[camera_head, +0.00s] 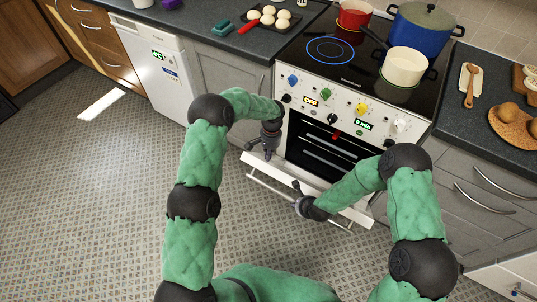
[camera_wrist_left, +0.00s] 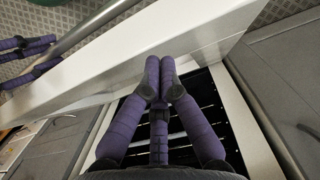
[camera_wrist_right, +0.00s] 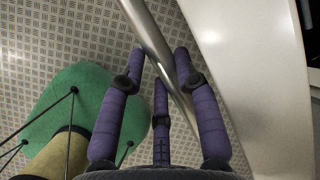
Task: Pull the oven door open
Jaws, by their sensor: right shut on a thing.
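The oven (camera_head: 330,145) stands in the counter row, with its dark racked inside showing above the white oven door (camera_head: 350,212). The door is partly open, tilted out and down. Its metal handle (camera_wrist_right: 150,40) runs along the outer side of the door. My right gripper (camera_head: 302,203) is shut on this handle, with its purple fingers on both sides of the bar in the right wrist view. My left gripper (camera_head: 268,150) is at the left end of the door's top edge. In the left wrist view its fingertips (camera_wrist_left: 160,75) are together and empty, beside the door's inner side.
On the hob are a red pot (camera_head: 353,16), a blue pot (camera_head: 420,30) and a cream pan (camera_head: 404,68). A white dishwasher (camera_head: 160,70) and grey cabinets flank the oven. The tiled floor (camera_head: 110,190) at the left is clear.

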